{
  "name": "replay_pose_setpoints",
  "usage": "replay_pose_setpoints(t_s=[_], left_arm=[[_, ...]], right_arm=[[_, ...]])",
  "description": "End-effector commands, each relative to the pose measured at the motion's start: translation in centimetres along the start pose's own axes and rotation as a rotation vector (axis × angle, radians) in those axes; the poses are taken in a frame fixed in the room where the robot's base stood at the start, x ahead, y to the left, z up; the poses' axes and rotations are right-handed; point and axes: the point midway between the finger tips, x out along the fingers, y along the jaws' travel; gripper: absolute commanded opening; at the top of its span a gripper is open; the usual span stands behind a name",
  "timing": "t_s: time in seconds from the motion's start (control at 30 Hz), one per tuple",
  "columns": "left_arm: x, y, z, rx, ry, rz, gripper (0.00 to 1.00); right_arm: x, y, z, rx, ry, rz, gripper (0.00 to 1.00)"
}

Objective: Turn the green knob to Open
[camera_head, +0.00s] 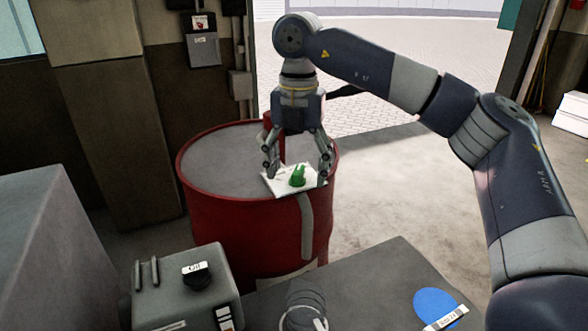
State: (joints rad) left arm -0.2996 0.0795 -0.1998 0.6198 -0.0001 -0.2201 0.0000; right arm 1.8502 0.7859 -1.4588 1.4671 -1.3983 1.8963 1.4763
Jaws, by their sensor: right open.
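The green knob (297,176) stands on a white plate (281,188) at the front right of the red drum's top (223,167). The lettering on the plate is too small to read, so I cannot tell the knob's setting. My right gripper (298,172) points down over the plate. Its fingers are open, one on each side of the knob, with a gap to it. I cannot tell how far the fingertips are above the plate. My left gripper is out of view.
A grey box with a black cap (197,275) stands at the front left. A dark table (375,290) with a blue disc (436,306) lies at the front right. A grey block (45,245) fills the left edge. Open floor (400,190) lies right of the drum.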

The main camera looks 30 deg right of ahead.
Motion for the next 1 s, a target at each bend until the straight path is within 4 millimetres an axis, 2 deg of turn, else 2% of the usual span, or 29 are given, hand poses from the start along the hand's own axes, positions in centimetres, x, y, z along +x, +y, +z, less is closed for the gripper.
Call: replay_pose_setpoints(t_s=[0.17, 0.6, 1.0], left_arm=[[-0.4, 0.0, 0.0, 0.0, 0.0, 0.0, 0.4], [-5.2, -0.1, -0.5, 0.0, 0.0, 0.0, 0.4], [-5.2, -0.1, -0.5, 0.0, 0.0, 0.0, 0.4]], right_arm=[[-0.5, 0.0, 0.0, 0.0, 0.0, 0.001, 0.7], [-6.8, 0.1, 0.0, -0.001, -0.001, 0.001, 0.7], [-7.0, 0.0, 0.0, 0.0, 0.0, 0.0, 0.7]])
